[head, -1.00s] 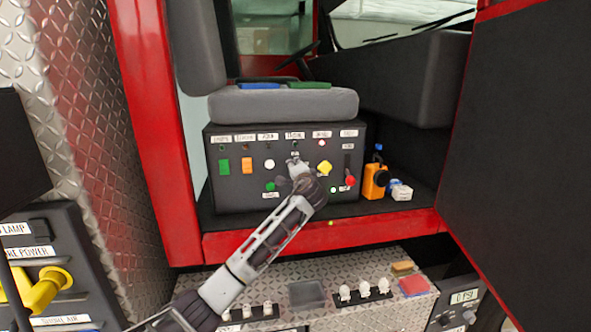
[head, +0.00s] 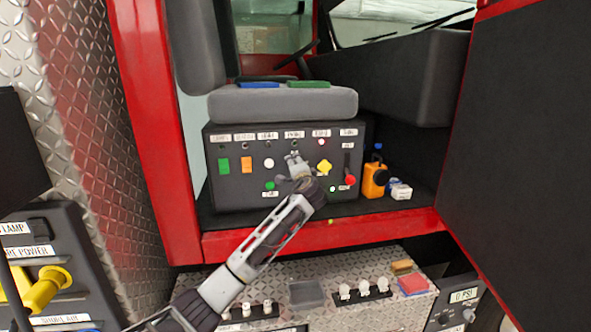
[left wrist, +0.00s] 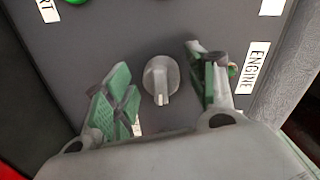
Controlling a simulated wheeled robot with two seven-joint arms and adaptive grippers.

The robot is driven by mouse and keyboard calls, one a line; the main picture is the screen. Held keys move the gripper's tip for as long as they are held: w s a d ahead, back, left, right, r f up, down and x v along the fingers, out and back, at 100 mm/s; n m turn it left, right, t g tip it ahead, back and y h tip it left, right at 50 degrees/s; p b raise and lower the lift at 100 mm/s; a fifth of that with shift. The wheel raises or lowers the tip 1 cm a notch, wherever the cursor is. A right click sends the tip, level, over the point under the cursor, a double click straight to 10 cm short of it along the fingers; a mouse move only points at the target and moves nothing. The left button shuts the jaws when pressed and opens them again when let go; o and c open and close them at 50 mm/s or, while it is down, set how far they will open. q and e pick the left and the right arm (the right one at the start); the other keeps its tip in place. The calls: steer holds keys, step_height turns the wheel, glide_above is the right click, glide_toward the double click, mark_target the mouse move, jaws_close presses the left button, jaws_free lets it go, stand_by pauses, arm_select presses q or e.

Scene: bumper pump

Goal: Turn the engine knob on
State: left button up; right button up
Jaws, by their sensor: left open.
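The engine knob (left wrist: 161,78) is a round grey knob with a raised pointer bar, which points toward the bottom of the left wrist view. A white ENGINE label (left wrist: 252,68) is beside it on the dark panel. My right gripper is not in view.
Near my gripper are a yellow knob (head: 324,167), a red-tipped lever (head: 350,180) and green (head: 224,165) and orange (head: 247,165) switches. An orange device (head: 374,182) stands right of the box. A grey seat (head: 283,104) is above.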

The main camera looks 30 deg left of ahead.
arm_select(q)
steer(key=v, duration=1.2)
stand_by(0.3)
steer(key=shift+f, duration=0.15)
stand_by(0.4)
